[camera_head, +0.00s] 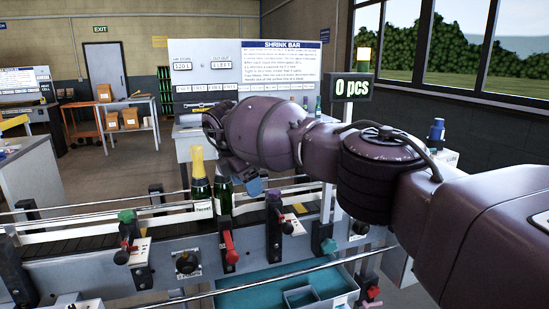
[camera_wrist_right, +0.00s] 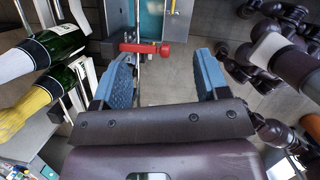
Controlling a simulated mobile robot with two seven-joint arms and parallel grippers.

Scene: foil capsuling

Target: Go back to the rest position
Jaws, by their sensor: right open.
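My right gripper (camera_head: 250,183) hangs over the conveyor in the head view, at the end of my purple arm. In the right wrist view its two blue-padded fingers (camera_wrist_right: 165,75) are apart with nothing between them. A dark bottle with a gold foil top (camera_head: 200,182) stands upright on the conveyor, left of the gripper. A second dark bottle (camera_head: 224,198) stands beside it, its top hidden behind the gripper. Both bottles also show at the left of the right wrist view, one with a gold top (camera_wrist_right: 28,108), one with a whitish top (camera_wrist_right: 18,62). My left gripper is not in view.
The conveyor (camera_head: 80,243) with rails crosses the front. A red-handled lever (camera_head: 229,246) sits on its front side, below the bottles. A teal tray (camera_head: 240,301) lies below. An info board (camera_head: 280,65) is at the back.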

